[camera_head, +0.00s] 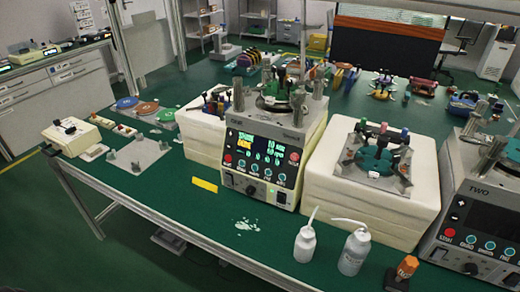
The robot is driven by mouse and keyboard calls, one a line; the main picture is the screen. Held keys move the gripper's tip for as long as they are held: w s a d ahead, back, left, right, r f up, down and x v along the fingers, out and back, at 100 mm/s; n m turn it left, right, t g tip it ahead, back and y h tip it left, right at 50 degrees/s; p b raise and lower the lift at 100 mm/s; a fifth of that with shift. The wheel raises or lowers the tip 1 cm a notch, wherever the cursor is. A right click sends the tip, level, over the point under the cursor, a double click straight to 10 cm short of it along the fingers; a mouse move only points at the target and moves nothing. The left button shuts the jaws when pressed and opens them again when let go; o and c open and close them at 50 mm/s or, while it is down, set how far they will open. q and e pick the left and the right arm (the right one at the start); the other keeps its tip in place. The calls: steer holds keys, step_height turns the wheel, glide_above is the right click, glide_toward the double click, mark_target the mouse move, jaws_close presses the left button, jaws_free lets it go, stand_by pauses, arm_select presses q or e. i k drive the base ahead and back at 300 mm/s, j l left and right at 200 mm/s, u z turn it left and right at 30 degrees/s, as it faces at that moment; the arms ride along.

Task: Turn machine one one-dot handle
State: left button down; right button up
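Machine one (262,160) stands in the middle of the green bench, a cream lapping machine with a lit black display panel. Its top carries a dark round plate (275,104) with upright metal and black parts around it. Dark upright posts (238,98) stand at the plate's left and another (298,98) at its right. Dots on any handle are too small to make out, so I cannot tell which is the one-dot handle. Neither of my grippers is in view.
Machine two (478,205) stands at the right. A white block (372,205) with a metal fixture lies between the machines. Two white squeeze bottles (304,244) (354,252) and an orange-topped bottle (407,266) stand in front. The bench left of the yellow label (205,185) is mostly clear.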

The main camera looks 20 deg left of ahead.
mark_target(238, 89)
steer(key=j, duration=0.8)
steer(key=i+j+u, duration=0.15)
steer(key=j, duration=0.6)
